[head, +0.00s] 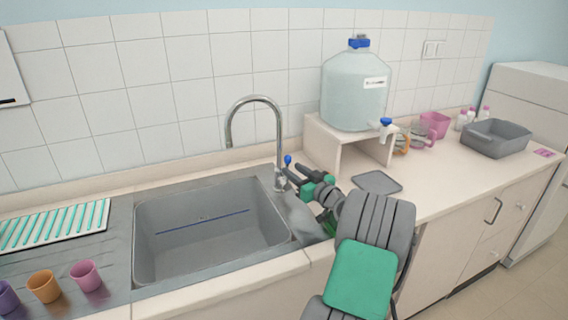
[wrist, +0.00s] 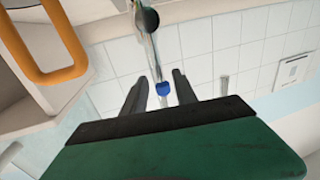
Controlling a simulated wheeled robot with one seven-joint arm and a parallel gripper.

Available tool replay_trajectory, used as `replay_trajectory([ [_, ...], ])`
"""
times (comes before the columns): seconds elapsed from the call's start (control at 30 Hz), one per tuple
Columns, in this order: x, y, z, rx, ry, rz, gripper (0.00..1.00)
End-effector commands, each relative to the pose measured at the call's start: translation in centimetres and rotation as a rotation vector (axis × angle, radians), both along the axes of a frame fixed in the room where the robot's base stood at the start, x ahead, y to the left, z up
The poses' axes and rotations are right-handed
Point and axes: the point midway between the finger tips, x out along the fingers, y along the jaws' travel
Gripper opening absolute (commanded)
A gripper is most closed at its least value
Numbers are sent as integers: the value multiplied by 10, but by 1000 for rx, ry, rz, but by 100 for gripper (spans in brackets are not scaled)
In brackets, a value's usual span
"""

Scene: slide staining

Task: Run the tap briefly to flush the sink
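The tap (head: 254,100) is a tall curved chrome spout behind the grey sink (head: 140,240), its outlet over the basin. No water stream shows below the outlet. The tap's blue-tipped lever (head: 288,159) stands at the right of its base, and the blue tip also shows in the wrist view (wrist: 162,88). My gripper (head: 287,172) is at the tap's base, close to the lever. In the wrist view its two dark fingers (wrist: 158,82) are apart, with the blue tip appearing between them and gaps on both sides. Whether a finger touches the lever is unclear.
A large water bottle (head: 354,92) stands on a white stand (head: 325,140) right of the tap. A grey mat (head: 376,182) lies on the counter. Cups (head: 45,286) and a rack (head: 55,226) are left of the sink. A grey tub (head: 497,138) is far right.

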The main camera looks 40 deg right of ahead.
Motion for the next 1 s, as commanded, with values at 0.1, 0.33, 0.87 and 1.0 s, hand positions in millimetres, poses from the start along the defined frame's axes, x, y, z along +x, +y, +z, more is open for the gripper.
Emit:
replay_trajectory([
  [0.1, 23, -2, 2, 0, 2, 2, 34],
  [0.33, 42, -2, 0, 1, 2, 3, 34],
  [0.87, 43, -1, 0, 1, 3, 5, 6],
  [1.0, 43, -1, 0, 1, 3, 5, 0],
])
